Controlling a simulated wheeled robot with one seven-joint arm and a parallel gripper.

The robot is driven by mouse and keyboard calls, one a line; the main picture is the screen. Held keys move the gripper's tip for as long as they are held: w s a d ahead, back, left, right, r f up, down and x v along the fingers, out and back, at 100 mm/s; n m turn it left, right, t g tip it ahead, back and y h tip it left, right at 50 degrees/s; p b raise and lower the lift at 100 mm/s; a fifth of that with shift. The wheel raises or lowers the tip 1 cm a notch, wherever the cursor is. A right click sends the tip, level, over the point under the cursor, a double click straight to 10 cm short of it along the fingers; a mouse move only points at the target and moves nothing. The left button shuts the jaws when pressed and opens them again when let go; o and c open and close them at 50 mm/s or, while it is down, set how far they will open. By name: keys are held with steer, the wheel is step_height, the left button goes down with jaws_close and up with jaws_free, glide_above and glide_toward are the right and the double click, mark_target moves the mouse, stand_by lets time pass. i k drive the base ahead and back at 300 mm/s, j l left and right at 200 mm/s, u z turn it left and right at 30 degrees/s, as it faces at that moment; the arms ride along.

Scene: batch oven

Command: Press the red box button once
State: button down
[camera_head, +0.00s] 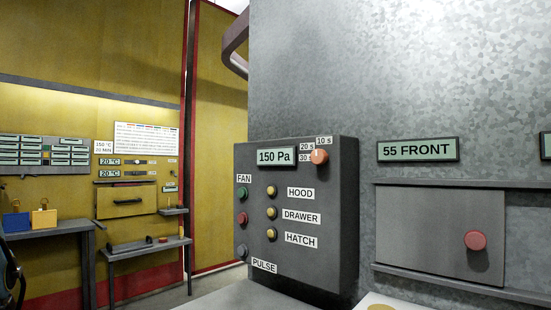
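The dark grey control box (340,215) stands out from a galvanised metal wall. Its front carries a red button (242,219) in the left column, below a green button (243,191) under the FAN label. A grey button (242,252) sits lower, by the PULSE label. Yellow buttons (272,213) form a second column beside the HOOD, DRAWER and HATCH labels. An orange-red dial (319,156) with time marks is at the upper right, next to a display (276,157) reading 150 Pa. Nothing covers the red button.
A grey panel (425,230) with a round red knob (475,240) is right of the box, under a 55 FRONT display (417,149). A pale surface lies below the box. A yellow wall with panels, shelves and a bench (50,232) with two padlocks stands at the left.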

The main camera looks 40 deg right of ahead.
mark_target(242, 219)
steer(key=z, duration=1.3)
